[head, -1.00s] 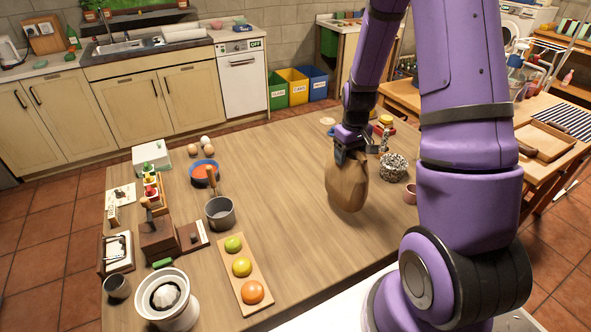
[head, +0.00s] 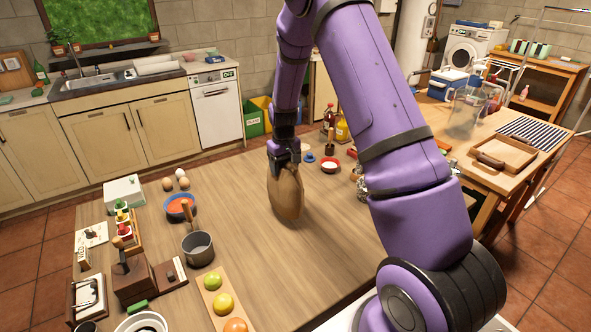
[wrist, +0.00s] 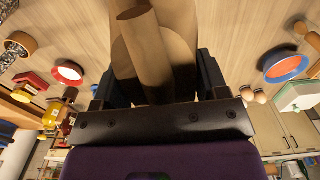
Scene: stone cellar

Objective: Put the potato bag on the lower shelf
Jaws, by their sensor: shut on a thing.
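The potato bag (head: 285,195) is a brown paper bag, upright, hanging from my gripper (head: 284,150) over the middle of the wooden table. My gripper is shut on the top of the bag. In the wrist view the bag (wrist: 150,50) fills the space between the fingers of my gripper (wrist: 155,85). I cannot tell whether the bag's bottom touches the table or is just above it. A wooden unit with an open lower shelf (head: 543,91) stands at the back right, beside the washing machine; I cannot tell whether it is the task's shelf.
On the table (head: 240,240), a saucepan (head: 198,248), a blue bowl (head: 180,208) and a fruit board (head: 210,298) stand left of the bag. A red bowl (head: 329,165) and bottles (head: 341,128) are behind it to the right. A second table (head: 480,150) holds a tray (head: 503,160).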

